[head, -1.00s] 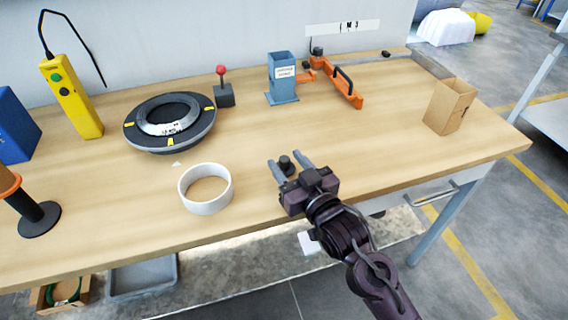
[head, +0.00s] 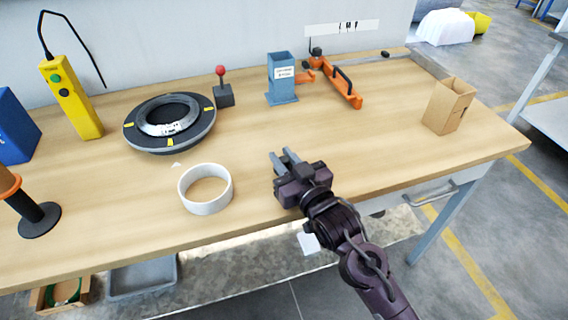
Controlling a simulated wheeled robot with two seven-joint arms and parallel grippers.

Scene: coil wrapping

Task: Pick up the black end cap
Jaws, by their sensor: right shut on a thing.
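My right gripper (head: 281,157) is low over the front part of the workbench, to the right of the white ring. Its two grey fingers are close together, shut on the black end cap. The cap is hidden between the fingers and the dark gripper body, so I cannot make out its outline. I cannot tell whether it still touches the bench. My left gripper is not in view.
A white tape ring (head: 205,188) lies left of my right gripper. A black round turntable with a coil (head: 170,122) sits behind it. A blue holder (head: 282,78), an orange tool (head: 346,88) and a cardboard box (head: 448,106) stand farther back. The bench (head: 350,150) is clear around the gripper.

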